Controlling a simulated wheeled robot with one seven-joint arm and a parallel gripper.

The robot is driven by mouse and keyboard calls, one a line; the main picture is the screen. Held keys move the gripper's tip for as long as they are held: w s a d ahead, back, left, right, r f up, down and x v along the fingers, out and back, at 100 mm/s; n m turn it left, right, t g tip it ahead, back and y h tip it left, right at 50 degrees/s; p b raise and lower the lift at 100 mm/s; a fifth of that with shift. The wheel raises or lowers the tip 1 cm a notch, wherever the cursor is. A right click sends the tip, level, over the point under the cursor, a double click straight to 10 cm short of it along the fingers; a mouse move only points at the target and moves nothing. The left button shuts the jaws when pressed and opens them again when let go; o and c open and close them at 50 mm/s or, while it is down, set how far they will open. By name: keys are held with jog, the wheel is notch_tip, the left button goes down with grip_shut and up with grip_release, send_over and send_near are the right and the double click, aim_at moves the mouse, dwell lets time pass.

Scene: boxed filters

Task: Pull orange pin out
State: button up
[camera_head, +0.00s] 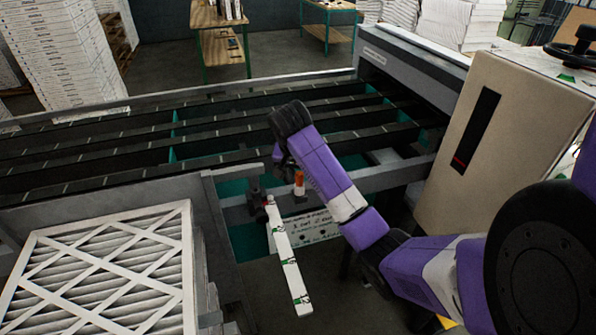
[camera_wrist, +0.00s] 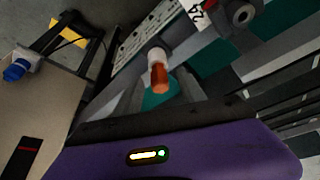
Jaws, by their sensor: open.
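The orange pin (camera_head: 299,179) stands on the grey rail of the conveyor frame, with a pale collar around its base. It also shows near the middle of the wrist view (camera_wrist: 159,77), with its orange end towards the camera. My gripper (camera_head: 279,158) is at the dark end of my purple arm, above and a little left of the pin in the head view. It is open and empty, apart from the pin.
A white bar with green marks (camera_head: 288,262) slants down beside the pin. A white sign (camera_head: 305,228) hangs below the rail. Boxed filters (camera_head: 105,270) stand at the left front. A beige cabinet (camera_head: 515,140) stands at the right. Conveyor slats (camera_head: 90,160) lie behind.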

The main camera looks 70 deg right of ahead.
aim_at(299, 173)
jog(key=shift+d+f, duration=0.2)
jog(key=shift+f, duration=0.25)
grip_shut()
jog(key=shift+r, duration=0.1)
jog(key=shift+r+p, duration=0.35)
jog(key=shift+p, duration=0.1)
jog(key=shift+r+p, duration=0.7)
jog(key=shift+p, duration=0.1)
jog(key=shift+r+p, duration=0.35)
jog(key=shift+r, duration=0.55)
jog(key=shift+r, duration=0.3)
